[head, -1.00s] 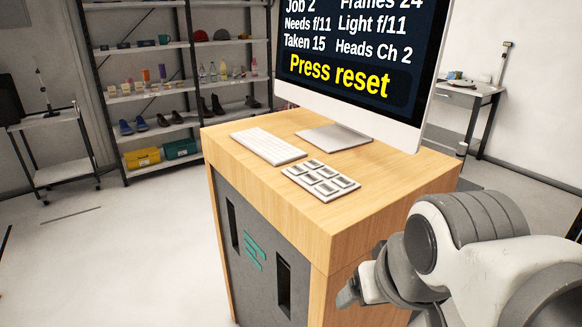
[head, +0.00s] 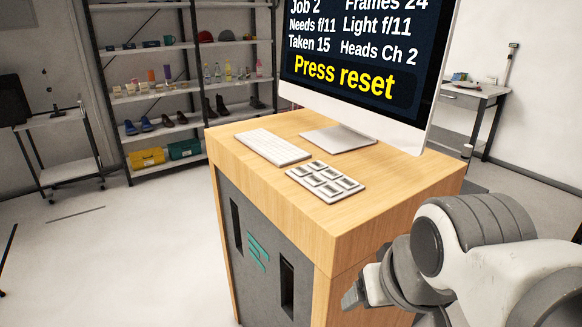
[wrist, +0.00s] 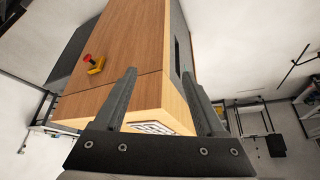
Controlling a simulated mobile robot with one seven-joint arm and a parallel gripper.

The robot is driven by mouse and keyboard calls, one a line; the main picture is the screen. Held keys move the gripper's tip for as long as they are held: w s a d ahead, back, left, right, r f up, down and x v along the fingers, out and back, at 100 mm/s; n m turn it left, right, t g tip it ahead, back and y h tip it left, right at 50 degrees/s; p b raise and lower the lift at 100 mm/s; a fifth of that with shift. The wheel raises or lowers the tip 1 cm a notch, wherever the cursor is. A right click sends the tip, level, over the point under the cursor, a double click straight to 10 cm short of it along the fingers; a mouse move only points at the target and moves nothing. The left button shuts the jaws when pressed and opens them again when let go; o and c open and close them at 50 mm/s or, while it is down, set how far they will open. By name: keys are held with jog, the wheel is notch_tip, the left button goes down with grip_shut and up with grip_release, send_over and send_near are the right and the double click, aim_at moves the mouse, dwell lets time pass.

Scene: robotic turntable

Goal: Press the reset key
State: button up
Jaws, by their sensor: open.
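A small pad (head: 326,196) with several keys in two rows lies on the wooden desk top in the head view, right of a white keyboard (head: 272,147). The key labels are too small to read, so I cannot tell which is the reset key. Part of what looks like this pad shows between my fingers in the wrist view (wrist: 152,128). My gripper (wrist: 160,75) is open and empty, its two fingers apart beside the desk. In the head view my arm is at the lower right; the fingertips cannot be made out there.
The monitor (head: 352,77) stands on the desk (head: 390,195) and reads "Press reset". In the wrist view a red button on a yellow base (wrist: 95,63) sits on the wooden surface. Shelves (head: 185,85) stand at the back left.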

grip_shut()
dwell(1.5)
